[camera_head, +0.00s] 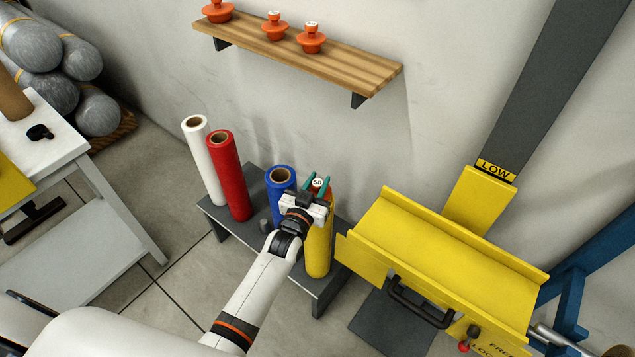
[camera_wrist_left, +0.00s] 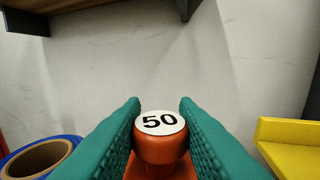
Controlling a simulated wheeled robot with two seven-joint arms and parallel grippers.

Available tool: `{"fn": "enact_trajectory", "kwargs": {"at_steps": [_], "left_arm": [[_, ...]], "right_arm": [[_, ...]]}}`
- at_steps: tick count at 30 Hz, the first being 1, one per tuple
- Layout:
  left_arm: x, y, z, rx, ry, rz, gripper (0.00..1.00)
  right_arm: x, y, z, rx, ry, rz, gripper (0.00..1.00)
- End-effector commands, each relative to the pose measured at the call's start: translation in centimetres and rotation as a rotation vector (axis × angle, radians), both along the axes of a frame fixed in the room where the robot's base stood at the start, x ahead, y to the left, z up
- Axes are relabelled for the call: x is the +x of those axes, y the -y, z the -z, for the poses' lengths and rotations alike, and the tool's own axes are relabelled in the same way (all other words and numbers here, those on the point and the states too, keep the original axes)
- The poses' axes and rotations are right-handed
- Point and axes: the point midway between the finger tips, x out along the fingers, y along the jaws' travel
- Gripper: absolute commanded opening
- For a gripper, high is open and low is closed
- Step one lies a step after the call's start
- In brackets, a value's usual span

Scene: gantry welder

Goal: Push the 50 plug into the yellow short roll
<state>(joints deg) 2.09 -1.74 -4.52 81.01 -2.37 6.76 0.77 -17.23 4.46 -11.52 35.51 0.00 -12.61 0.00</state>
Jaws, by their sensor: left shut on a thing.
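The 50 plug (camera_head: 317,184) is orange with a white round label reading 50. It also shows in the left wrist view (camera_wrist_left: 160,124), upright between the green fingers. My left gripper (camera_head: 316,184) is shut on it, at the top of the yellow short roll (camera_head: 318,250). The roll stands upright on a dark grey bench, and its upper end is hidden by my gripper. I cannot tell whether the plug sits in the roll's opening or just above it. My right gripper is not in view.
A blue roll (camera_head: 282,180) stands close left of the gripper, with red (camera_head: 228,175) and white (camera_head: 203,160) rolls farther left. A wooden shelf (camera_head: 350,66) with orange plugs is on the wall above. A yellow machine tray (camera_head: 450,255) is close on the right.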

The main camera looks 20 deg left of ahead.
Motion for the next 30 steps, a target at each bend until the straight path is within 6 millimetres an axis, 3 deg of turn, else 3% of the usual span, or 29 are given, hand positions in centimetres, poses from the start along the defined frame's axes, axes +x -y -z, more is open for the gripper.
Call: {"fn": "enact_trajectory", "kwargs": {"at_steps": [22,23,24,27,30], "left_arm": [[0.0,0.0,2.4,0.000,0.001,0.000,0.05],[0.0,0.0,2.3,0.000,0.001,0.000,0.29],[0.0,0.0,2.2,0.000,0.001,0.000,0.35],[0.0,0.0,2.2,0.000,0.001,0.000,0.52],[0.0,0.0,2.2,0.000,0.001,0.000,0.53]], "right_arm": [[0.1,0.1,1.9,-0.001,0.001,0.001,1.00],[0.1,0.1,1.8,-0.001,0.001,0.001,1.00],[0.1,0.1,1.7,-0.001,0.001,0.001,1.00],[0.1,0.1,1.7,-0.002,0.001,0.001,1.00],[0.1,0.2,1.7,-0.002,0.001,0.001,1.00]]}}
